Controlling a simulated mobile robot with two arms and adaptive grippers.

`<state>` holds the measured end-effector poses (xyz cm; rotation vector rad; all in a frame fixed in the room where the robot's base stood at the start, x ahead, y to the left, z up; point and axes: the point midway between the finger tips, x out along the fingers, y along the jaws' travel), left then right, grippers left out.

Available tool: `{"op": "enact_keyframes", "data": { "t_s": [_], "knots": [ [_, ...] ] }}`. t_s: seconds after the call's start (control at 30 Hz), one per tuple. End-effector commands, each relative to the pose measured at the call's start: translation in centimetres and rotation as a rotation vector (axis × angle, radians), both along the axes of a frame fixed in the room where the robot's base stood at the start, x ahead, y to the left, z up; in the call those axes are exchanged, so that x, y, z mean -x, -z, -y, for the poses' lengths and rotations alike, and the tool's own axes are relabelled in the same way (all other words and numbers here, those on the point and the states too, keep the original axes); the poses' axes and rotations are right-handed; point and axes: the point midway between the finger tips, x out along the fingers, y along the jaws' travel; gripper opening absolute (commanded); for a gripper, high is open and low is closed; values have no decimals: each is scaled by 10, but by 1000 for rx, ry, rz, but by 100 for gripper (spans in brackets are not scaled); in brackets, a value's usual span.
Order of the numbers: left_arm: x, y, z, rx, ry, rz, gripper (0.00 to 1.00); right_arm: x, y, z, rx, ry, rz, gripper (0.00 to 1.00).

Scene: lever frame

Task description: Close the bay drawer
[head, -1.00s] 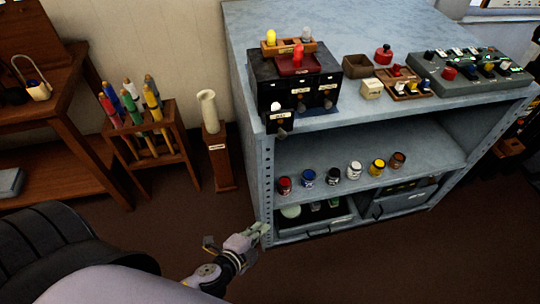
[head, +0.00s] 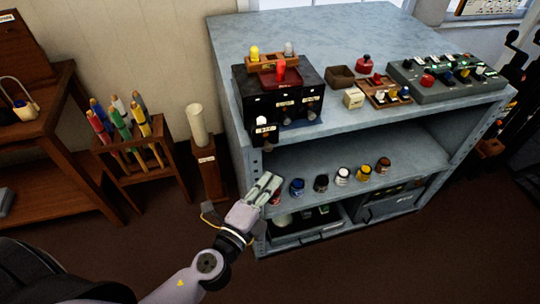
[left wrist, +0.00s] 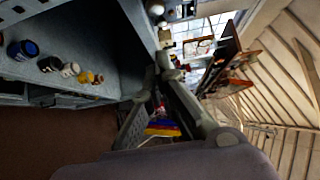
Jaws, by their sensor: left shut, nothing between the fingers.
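A dark drawer (head: 318,232) sits in the lower bay of the blue-grey metal shelf unit (head: 400,155). It looks pulled out, since its inside shows from above with a pale round thing and small green-topped items in it. My left gripper (head: 268,185) is shut and empty. It is above the drawer's left part, near the unit's left front post, and partly covers a red jar on the middle shelf. In the left wrist view its fingers (left wrist: 180,95) are close together beside the shelf. My right gripper is not in view.
Several small jars (head: 343,176) stand along the middle shelf's front edge. A wooden rack (head: 135,150) stands left. The floor in front is clear.

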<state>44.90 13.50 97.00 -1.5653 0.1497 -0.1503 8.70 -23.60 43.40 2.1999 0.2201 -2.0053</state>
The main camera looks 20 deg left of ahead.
Motion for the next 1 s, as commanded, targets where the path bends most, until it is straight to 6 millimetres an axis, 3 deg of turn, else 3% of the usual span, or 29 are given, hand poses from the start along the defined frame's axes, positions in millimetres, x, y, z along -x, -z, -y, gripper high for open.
{"op": "enact_keyframes", "data": {
  "t_s": [0.13,0.33,0.87,1.0],
  "knots": [
    [-30,-5,6,-1,0,2,0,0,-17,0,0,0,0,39],
    [-53,-1,-11,-3,0,1,0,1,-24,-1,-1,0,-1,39],
    [-62,1,-18,0,0,0,0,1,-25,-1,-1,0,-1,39],
    [-78,1,-28,-4,-1,1,0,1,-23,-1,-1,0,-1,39]
  ]
}}
